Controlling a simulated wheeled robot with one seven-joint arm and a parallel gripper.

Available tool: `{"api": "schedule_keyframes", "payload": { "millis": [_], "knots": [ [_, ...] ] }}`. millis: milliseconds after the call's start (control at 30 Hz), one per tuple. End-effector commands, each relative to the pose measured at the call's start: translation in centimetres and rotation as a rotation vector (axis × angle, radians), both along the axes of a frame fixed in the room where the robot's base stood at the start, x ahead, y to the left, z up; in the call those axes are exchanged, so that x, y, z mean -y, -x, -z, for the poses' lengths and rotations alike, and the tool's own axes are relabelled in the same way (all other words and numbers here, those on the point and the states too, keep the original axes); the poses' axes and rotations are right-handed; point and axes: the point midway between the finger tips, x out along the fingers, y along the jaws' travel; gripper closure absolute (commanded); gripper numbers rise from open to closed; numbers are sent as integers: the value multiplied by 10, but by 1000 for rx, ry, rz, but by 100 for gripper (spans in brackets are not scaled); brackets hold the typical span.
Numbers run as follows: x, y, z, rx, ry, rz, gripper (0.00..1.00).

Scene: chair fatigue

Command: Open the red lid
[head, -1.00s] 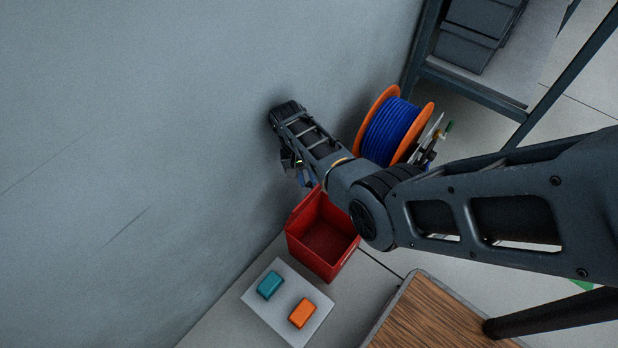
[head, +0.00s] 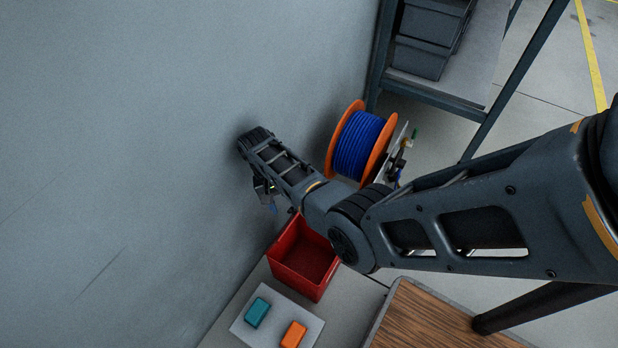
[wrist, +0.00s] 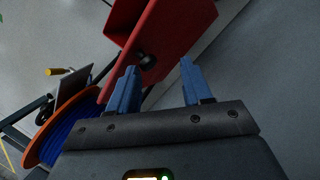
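A red box (head: 303,258) stands on the floor by the wall in the head view, with a dark red recess facing up. I cannot make out a separate lid there. In the wrist view a red panel (wrist: 178,32) with a dark round knob (wrist: 147,60) lies just beyond my fingertips. I cannot tell whether this panel is the lid. My gripper (wrist: 160,78) is open, its two blue fingers spread with nothing between them. In the head view my gripper (head: 265,192) hangs close to the wall, above and left of the box, partly hidden by my wrist.
A light board with a teal block (head: 257,312) and an orange block (head: 293,334) lies in front of the box. An orange spool of blue cable (head: 357,145) stands behind my arm. A shelf (head: 435,85) is at the back; a wooden top (head: 425,325) is near. The wall is close left.

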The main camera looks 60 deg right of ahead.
Motion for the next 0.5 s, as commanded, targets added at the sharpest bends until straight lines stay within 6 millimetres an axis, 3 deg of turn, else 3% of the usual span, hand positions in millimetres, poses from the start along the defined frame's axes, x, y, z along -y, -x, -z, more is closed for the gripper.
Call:
{"api": "schedule_keyframes", "payload": {
  "millis": [33, 67, 500],
  "knots": [
    [-1, -4, -20, 9, 2, -3, 52],
    [-1, -5, -27, 10, 3, -4, 52],
    [62, 51, -77, 13, 6, 1, 52]
  ]
}}
